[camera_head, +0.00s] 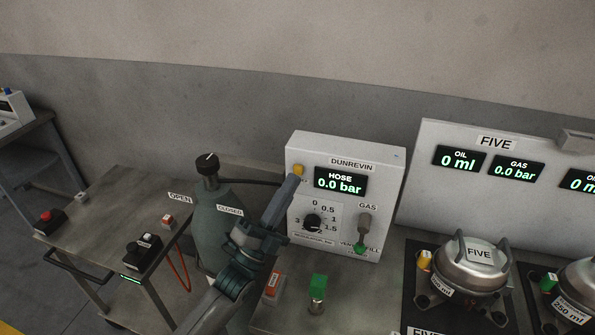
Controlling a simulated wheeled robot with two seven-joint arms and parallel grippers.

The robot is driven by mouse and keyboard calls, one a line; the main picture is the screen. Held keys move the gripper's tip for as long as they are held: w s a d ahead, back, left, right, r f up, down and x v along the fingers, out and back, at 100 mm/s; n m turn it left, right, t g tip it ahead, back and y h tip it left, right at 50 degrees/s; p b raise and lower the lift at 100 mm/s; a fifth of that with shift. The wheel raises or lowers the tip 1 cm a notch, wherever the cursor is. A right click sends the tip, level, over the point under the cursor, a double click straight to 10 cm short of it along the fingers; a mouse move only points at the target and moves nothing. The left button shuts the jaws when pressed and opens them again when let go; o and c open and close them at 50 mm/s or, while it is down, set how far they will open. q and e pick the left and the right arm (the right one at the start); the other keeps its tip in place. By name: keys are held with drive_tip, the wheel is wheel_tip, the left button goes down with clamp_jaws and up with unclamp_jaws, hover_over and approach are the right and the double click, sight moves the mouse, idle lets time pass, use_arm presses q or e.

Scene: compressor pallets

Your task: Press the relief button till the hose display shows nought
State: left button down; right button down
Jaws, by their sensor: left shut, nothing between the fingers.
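The white DUNREVIN box (346,158) stands on the bench, and its hose display (340,181) reads 0.0 bar in green. A yellow button (298,169), which looks like the relief button, sits at the box's upper left; its label is mostly hidden. My left gripper (296,178) is shut and empty, with its tip right at the yellow button. I cannot tell whether it touches or pushes it in. My forearm covers part of the box's left edge. My right gripper is not in view.
A grey-green gas bottle (212,220) with a black knob stands left of the box. The box carries a dial (313,222) and a gas lever (364,228). A green-topped fitting (318,290) stands in front. The compressor marked FIVE (462,265) is at right. A cart (85,230) is at left.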

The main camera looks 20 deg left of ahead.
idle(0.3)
use_arm(q)
drive_tip(key=shift+w, duration=0.15)
drive_tip(key=shift+w, duration=0.3)
idle(0.5)
drive_tip(key=shift+w+b, duration=0.35)
drive_tip(key=shift+w, duration=0.1)
idle(0.4)
idle(1.1)
drive_tip(key=shift+s, duration=0.1)
drive_tip(key=shift+s+p, duration=0.3)
drive_tip(key=shift+s, duration=0.5)
idle(0.3)
